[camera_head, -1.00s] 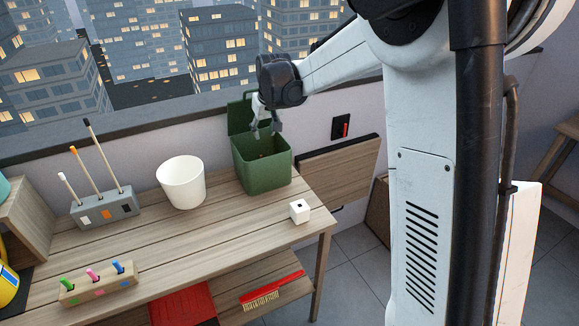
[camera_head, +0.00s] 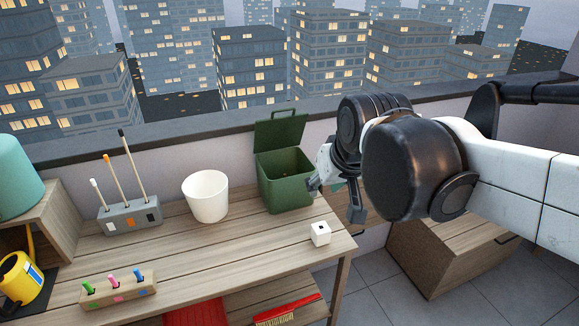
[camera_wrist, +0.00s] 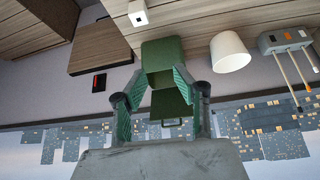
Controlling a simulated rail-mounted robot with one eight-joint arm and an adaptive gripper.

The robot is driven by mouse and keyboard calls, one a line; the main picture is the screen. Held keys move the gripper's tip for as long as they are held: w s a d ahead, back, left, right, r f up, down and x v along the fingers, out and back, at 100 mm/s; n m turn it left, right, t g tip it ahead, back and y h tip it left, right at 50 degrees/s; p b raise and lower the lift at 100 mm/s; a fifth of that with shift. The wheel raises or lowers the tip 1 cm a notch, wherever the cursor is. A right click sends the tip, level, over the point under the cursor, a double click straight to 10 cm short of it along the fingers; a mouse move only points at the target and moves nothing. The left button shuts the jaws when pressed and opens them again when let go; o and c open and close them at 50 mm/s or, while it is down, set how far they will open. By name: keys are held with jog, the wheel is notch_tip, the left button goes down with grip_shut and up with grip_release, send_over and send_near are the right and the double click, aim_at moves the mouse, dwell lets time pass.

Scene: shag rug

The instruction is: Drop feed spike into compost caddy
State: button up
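The compost caddy (camera_head: 284,187) is a green bin at the back right of the table, its lid (camera_head: 279,128) raised open at the rear. It also shows between my fingers in the wrist view (camera_wrist: 162,50). Its inside is mostly hidden. My gripper (camera_head: 334,200) appears just right of the caddy in the head view; its fingers are apart and empty in the wrist view (camera_wrist: 158,76). Green (camera_head: 88,286), pink (camera_head: 113,278) and blue (camera_head: 139,274) spikes stand in a wooden block (camera_head: 119,291) at the front left. I cannot tell which object is the feed spike.
A white pot (camera_head: 205,197) stands left of the caddy. A grey block (camera_head: 132,218) holds white-, orange- and black-tipped rods. A small white cube (camera_head: 320,234) with a dark hole sits near the table's right edge. The middle of the table is clear.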

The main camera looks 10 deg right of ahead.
jog(key=s+f, duration=0.4)
jog(key=s, duration=0.5)
jog(key=shift+s+t, duration=0.3)
jog(key=shift+t, duration=0.1)
jog(key=shift+c, duration=0.3)
dwell(0.9)
